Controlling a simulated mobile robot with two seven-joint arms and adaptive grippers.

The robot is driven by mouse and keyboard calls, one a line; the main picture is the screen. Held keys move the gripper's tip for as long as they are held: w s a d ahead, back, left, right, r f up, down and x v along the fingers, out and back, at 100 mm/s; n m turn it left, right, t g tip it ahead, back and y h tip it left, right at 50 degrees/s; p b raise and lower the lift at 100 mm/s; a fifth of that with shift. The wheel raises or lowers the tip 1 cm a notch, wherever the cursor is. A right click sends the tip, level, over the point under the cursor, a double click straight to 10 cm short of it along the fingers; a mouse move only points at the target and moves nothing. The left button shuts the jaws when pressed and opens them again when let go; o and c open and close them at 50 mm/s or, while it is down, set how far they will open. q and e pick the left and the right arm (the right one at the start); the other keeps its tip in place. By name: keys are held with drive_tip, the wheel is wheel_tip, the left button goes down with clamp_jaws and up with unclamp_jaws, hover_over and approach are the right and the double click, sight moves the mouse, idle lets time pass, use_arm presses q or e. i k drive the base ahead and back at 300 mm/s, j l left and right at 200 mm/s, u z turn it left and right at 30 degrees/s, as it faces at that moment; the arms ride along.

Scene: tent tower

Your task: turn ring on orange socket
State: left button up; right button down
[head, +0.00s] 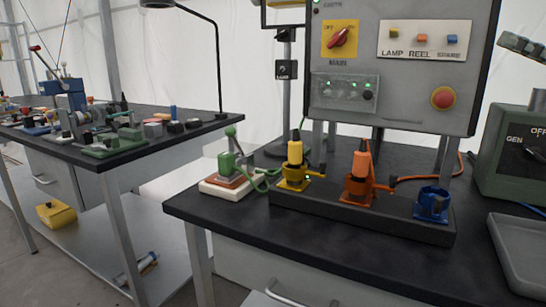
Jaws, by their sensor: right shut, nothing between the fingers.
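The orange socket (357,202) stands on a dark strip at the front of the right-hand bench. An orange plug (361,163) stands upright in it, and an orange ring (372,184) with a small arm pointing right sits around the plug's base. An orange cable (430,176) runs off to the right behind it. What I take for my right gripper (507,40) shows only in part at the upper right edge, shut and empty, well above and to the right of the orange socket. My left gripper is out of view.
A yellow socket (292,183) with a plug stands left of the orange one; an empty blue socket (431,206) stands right. The control panel (400,112) overhangs behind. A green generator box (510,165) and grey tray (522,255) occupy the right side.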

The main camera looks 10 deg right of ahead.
sight(353, 187)
drive_tip(key=k+j, duration=0.25)
drive_tip(key=j, duration=0.15)
drive_tip(key=k+j, duration=0.3)
drive_tip(key=j, duration=0.15)
drive_tip(key=k+j, duration=0.25)
drive_tip(key=j, duration=0.15)
